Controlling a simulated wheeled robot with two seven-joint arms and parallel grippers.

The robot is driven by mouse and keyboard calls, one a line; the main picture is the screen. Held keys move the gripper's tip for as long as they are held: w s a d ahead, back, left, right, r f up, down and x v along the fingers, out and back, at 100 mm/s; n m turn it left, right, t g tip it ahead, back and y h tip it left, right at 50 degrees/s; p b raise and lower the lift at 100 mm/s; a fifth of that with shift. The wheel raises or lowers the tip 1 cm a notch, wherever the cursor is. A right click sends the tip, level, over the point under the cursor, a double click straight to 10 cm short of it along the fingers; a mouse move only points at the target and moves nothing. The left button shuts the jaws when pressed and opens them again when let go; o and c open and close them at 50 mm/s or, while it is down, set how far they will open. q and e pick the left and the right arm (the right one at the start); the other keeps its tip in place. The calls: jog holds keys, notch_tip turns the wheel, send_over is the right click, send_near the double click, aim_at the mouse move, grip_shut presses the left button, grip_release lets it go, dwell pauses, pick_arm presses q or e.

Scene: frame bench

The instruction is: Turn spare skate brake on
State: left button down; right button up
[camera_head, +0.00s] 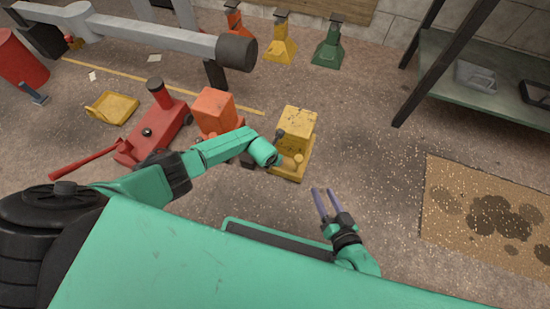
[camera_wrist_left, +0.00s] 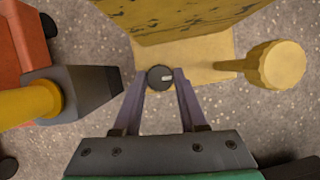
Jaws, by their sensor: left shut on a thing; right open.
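The yellow skate (camera_head: 299,121) stands on the floor beside the orange skate (camera_head: 213,110); I cannot tell from markings which is the spare. In the left wrist view the yellow skate's scuffed body (camera_wrist_left: 180,18) fills the top. My left gripper (camera_wrist_left: 160,84) is shut on a small dark round knob (camera_wrist_left: 160,75) with a pale mark, at the yellow skate's base. In the head view my left wrist hides its fingers. My right gripper (camera_head: 321,202) is open and empty above the floor, in front of the yellow skate.
A red floor jack (camera_head: 155,130) and a yellow tray (camera_head: 112,107) lie left. Yellow (camera_head: 280,42) and green (camera_head: 329,47) stands are behind. A green shelf (camera_head: 480,75) stands right, and a stained mat (camera_head: 480,215) lies front right. Floor between is clear.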

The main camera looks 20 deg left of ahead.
jog(key=shift+r, duration=0.25)
dwell(0.4)
pick_arm(q)
jog(key=c, duration=0.7)
grip_release()
jog(key=shift+c, duration=0.2)
pick_arm(e)
notch_tip(320, 180, up, 9)
jog(key=d+n+g+p, duration=0.1)
jog(key=d+g+p, duration=0.1)
jog(key=p, duration=0.6)
pick_arm(q)
jog(key=d+p+v, duration=0.1)
jog(key=p+v, duration=0.2)
jog(key=v, duration=1.1)
jog(key=shift+a+r, duration=0.25)
jog(key=shift+a, duration=0.15)
pick_arm(e)
jog(key=s+d+r+g+h, duration=0.1)
jog(key=d+r+g+h, duration=0.1)
jog(key=d+g, duration=0.3)
jog(key=shift+s+d+h, duration=0.4)
jog(key=shift+d+h, duration=0.45)
jog(key=shift+h, duration=0.05)
